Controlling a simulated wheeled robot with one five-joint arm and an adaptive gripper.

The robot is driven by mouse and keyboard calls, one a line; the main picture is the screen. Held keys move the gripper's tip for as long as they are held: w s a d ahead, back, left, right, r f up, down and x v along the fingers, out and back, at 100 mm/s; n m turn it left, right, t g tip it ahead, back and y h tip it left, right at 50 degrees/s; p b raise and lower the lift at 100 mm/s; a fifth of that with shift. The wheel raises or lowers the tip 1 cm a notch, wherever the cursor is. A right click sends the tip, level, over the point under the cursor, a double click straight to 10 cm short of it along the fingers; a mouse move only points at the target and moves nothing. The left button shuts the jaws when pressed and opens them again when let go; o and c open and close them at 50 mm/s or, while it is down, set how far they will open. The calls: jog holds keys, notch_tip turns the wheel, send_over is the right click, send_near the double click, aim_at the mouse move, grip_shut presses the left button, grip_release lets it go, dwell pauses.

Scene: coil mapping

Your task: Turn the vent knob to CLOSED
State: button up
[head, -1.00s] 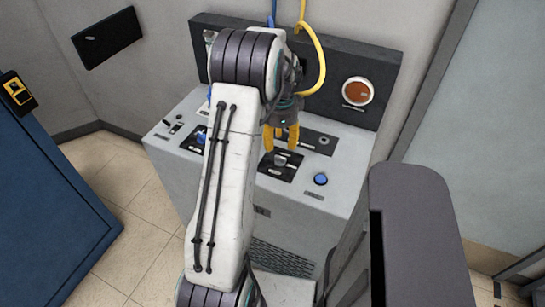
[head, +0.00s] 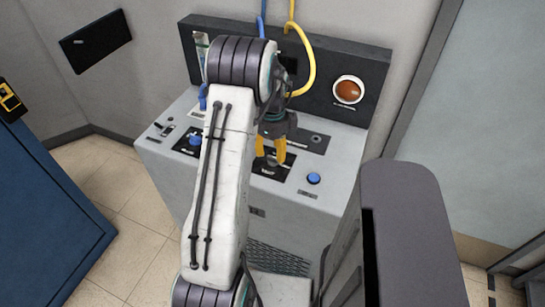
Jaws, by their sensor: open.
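My gripper (head: 270,153) has two yellow fingers, spread apart and pointing down over the front middle of the grey console. Between and just behind the fingertips is a small grey knob (head: 272,160) on a black label plate (head: 266,171); the fingers partly hide it, and I cannot tell whether they touch it. A blue knob (head: 194,140) sits on another black plate to the left, partly beside my arm. The lettering on the plates is too small to read, so I cannot tell which knob is the vent knob or its setting.
The grey console (head: 330,200) has a blue button (head: 314,178) at right and a dark back panel (head: 370,70) with a round amber lamp (head: 348,90). Blue and yellow hoses (head: 312,60) hang above. A blue cabinet (head: 45,210) stands at left.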

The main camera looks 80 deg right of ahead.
aim_at(273, 158)
jog(key=shift+f, duration=1.7)
grip_shut()
